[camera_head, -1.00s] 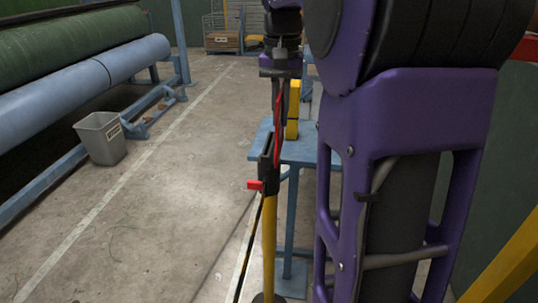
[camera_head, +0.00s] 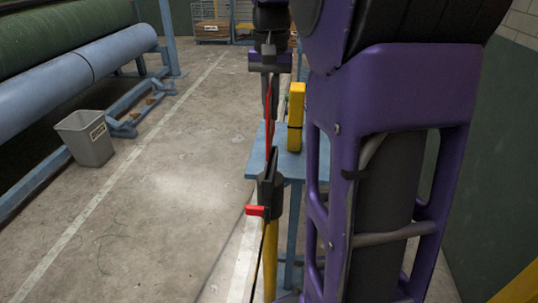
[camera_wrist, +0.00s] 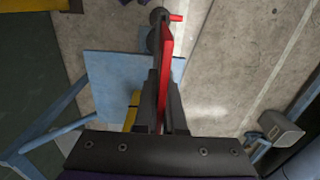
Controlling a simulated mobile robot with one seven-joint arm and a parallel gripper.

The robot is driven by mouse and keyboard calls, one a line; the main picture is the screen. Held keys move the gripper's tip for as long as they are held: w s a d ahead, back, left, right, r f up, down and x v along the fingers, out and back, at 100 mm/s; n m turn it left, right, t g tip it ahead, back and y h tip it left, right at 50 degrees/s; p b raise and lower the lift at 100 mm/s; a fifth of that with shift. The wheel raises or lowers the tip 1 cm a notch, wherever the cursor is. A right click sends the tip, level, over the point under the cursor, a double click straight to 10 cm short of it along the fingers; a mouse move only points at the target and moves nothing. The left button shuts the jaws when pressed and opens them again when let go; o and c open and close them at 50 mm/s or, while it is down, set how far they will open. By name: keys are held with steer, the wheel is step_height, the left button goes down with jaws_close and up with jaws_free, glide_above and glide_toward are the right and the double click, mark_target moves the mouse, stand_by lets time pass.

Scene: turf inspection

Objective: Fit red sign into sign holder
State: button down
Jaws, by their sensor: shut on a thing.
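The red sign (camera_head: 268,138) is seen nearly edge-on, upright, below my gripper (camera_head: 270,108). My gripper is shut on it; in the wrist view my gripper (camera_wrist: 162,122) has a dark finger on each side of the sign (camera_wrist: 166,62). The sign holder (camera_head: 270,188) is a black clamp with a red lever on a yellow post. The sign's lower end overlaps the holder's top in the head view; I cannot tell whether it is in the slot. In the wrist view the holder (camera_wrist: 155,38) shows beyond the sign's far end, partly hidden by it.
A blue table (camera_head: 258,165) stands behind the holder with a yellow box (camera_head: 296,118) on it. A grey bin (camera_head: 85,138) and large rollers (camera_head: 95,55) are at the left. The floor (camera_head: 165,190) between is clear. My arm blocks the right side.

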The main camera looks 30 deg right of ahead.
mark_target(271, 141)
step_height(271, 141, down, 8)
steer(key=shift+s+f+b, duration=0.1)
steer(key=shift+f+b, duration=0.05)
steer(key=shift+b, duration=0.35)
steer(key=c, duration=1)
jaws_free()
steer(key=shift+f, duration=0.15)
step_height(271, 141, up, 12)
steer(key=p, duration=0.2)
steer(key=shift+r, duration=0.2)
